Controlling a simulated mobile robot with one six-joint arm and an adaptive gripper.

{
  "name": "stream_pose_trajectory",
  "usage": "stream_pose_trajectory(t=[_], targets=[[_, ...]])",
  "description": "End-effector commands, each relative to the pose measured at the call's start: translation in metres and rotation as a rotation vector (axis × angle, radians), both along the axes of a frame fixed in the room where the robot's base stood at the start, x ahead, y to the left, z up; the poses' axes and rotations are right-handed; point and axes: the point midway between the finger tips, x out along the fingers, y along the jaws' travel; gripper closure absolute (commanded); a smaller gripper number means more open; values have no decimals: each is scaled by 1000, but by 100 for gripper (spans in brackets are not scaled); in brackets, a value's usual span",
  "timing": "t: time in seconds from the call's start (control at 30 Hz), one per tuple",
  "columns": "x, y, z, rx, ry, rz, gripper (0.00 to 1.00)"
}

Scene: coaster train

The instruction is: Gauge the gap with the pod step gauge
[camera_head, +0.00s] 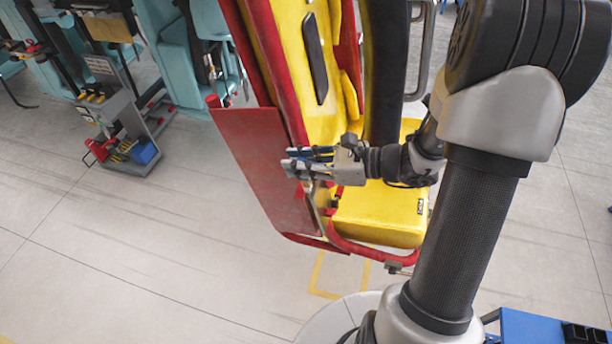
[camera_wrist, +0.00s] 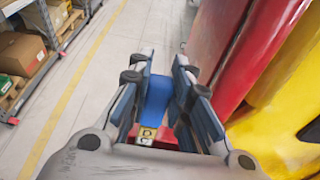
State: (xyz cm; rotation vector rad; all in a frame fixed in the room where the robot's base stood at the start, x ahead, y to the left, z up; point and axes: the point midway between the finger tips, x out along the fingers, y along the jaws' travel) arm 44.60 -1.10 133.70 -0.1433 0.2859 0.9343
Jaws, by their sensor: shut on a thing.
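A blue block with a small yellow label and a red part, which looks like the step gauge (camera_wrist: 157,100), sits between the fingers in the wrist view. My gripper (camera_head: 300,162) is shut on it. In the head view the gauge is hard to tell from the blue finger pads. The pod is a yellow seat (camera_head: 380,215) with red side panels (camera_head: 250,165). My gripper is in front of the seat, across the red panel's edge. In the wrist view, red panels (camera_wrist: 213,40) with a dark seam stand right of the fingers, apart from them. The gauge's tip is hidden.
A tool cart (camera_head: 125,130) stands at the left on the grey floor, with teal machinery behind it. Shelving with cardboard boxes (camera_wrist: 22,55) is at the left in the wrist view.

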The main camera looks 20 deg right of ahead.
Motion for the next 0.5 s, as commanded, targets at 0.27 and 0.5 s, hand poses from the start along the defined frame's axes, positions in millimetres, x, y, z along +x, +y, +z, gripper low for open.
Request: stream_pose_trajectory(t=[0.27,0.5], targets=[[2,3,17,0,-3,1,100],[4,5,29,1,-4,0,100]])
